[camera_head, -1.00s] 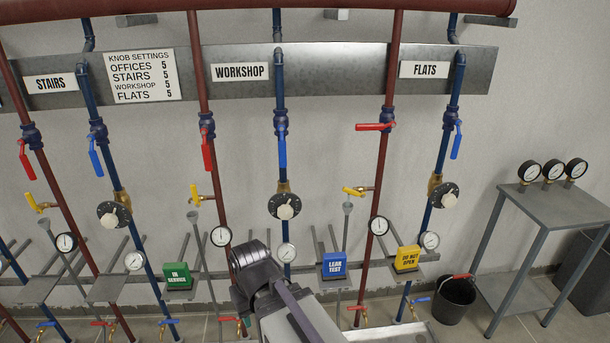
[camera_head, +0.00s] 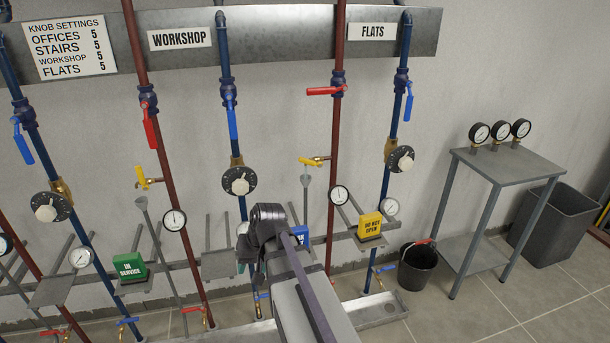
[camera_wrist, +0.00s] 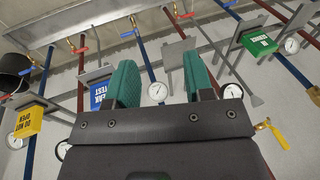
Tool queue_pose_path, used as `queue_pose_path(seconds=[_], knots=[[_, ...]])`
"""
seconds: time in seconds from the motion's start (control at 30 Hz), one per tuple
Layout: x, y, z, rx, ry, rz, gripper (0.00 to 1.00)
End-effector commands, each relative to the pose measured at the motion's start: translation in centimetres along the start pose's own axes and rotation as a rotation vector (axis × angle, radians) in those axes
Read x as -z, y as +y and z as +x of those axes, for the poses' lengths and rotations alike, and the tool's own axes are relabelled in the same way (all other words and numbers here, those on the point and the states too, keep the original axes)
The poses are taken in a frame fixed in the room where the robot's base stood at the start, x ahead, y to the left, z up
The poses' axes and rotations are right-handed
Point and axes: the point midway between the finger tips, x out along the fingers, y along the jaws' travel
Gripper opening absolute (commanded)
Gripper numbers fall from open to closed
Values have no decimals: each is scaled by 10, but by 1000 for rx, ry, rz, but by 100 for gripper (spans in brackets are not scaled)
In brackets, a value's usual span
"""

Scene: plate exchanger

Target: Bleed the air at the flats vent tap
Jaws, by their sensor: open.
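The flats vent tap (camera_head: 314,161) has a yellow lever and a brass body, on the red pipe (camera_head: 337,135) below the FLATS sign (camera_head: 372,32). Its lever lies roughly level. A grey funnel (camera_head: 305,181) stands under its outlet. My gripper (camera_head: 242,258) is low and left of this tap, mostly hidden behind my wrist. In the wrist view, which is upside down, its two green fingers (camera_wrist: 160,85) are apart with nothing between them. The yellow tap at that view's lower right (camera_wrist: 271,131) appears to be the workshop one.
The red lever (camera_head: 325,91) on the flats pipe is crosswise. A yellow "DO NOT OPEN" block (camera_head: 369,225) and a blue sign block (camera_wrist: 103,94) sit on brackets near the pipes. A black bucket (camera_head: 417,268) and a gauge table (camera_head: 506,164) stand right.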

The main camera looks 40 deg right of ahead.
Motion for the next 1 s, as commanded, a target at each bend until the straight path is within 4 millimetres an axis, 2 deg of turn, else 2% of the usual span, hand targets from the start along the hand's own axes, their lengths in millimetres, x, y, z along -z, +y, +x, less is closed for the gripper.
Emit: queue_pose_path(seconds=[0.03, 0.07, 0.1, 0.17, 0.2, 0.3, 0.4, 0.5, 0.67, 0.77, 0.87, 1.0], knots=[[46, 30, 28, 126, 126, 135, 48], [74, 43, 26, 215, 218, 227, 48], [110, 62, 18, 337, 344, 356, 48], [163, 98, -4, 528, 541, 569, 48], [194, 125, -26, 658, 668, 720, 48], [245, 179, -82, 961, 915, 1078, 48], [262, 202, -112, 1163, 1029, 1337, 48], [261, 214, -119, 1218, 1076, 1441, 48], [264, 214, -119, 1223, 1074, 1450, 48], [274, 214, -117, 1222, 1073, 1448, 48], [292, 215, -115, 1221, 1073, 1447, 48], [326, 217, -110, 1220, 1072, 1445, 48]])
